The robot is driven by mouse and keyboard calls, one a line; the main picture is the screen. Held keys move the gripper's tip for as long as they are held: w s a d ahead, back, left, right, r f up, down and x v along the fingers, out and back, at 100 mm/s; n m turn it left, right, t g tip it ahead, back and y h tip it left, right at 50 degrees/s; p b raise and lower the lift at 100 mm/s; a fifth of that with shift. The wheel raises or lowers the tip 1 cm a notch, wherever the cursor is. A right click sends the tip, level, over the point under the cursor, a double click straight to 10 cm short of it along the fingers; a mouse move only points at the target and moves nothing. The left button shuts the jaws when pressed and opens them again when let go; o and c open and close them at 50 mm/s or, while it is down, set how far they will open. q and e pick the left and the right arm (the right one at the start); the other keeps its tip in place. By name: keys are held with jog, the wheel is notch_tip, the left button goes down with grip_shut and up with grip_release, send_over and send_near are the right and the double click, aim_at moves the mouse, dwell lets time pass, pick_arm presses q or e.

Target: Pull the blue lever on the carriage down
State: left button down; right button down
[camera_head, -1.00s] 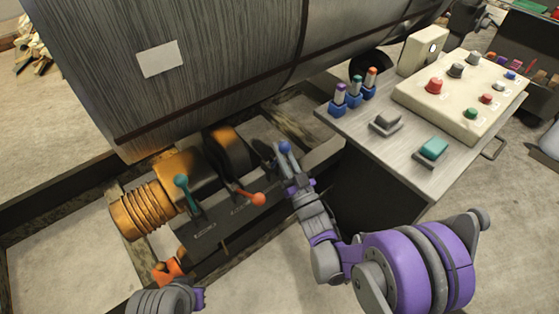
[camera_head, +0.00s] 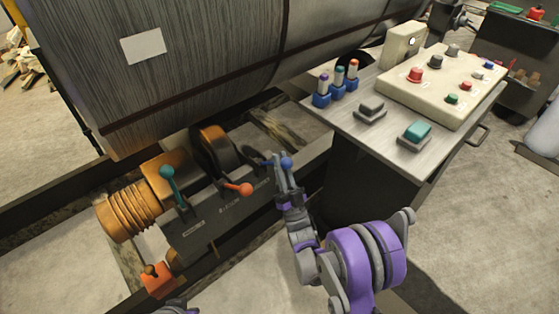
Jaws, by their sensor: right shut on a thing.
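The carriage (camera_head: 225,212) is a dark box under the large drum, with three levers along its top. The blue lever (camera_head: 287,162) is at its right end, its round blue knob showing at the fingertips. It leans out to the right and down. My right gripper (camera_head: 281,167) is shut on the blue lever, just beside the knob; the fingers hide part of the stem. The teal lever (camera_head: 167,173) stands upright at the left. The orange lever (camera_head: 245,188) leans out low in the middle. A bit of my left arm shows at the bottom edge; its gripper is out of view.
The grey drum (camera_head: 200,60) hangs over the carriage. A control table (camera_head: 440,160) with a button box (camera_head: 440,85) stands to the right, close to my right arm. An orange part (camera_head: 158,280) sits low at the carriage's left. Open floor lies at the lower right.

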jog(key=shift+f, duration=0.1)
dwell(0.3)
jog(key=c, duration=0.9)
grip_release()
jog(key=shift+s+f, duration=0.1)
jog(key=p+v, duration=0.1)
jog(key=v, duration=0.9)
jog(key=shift+s+f, duration=0.1)
jog(key=shift+f, duration=0.15)
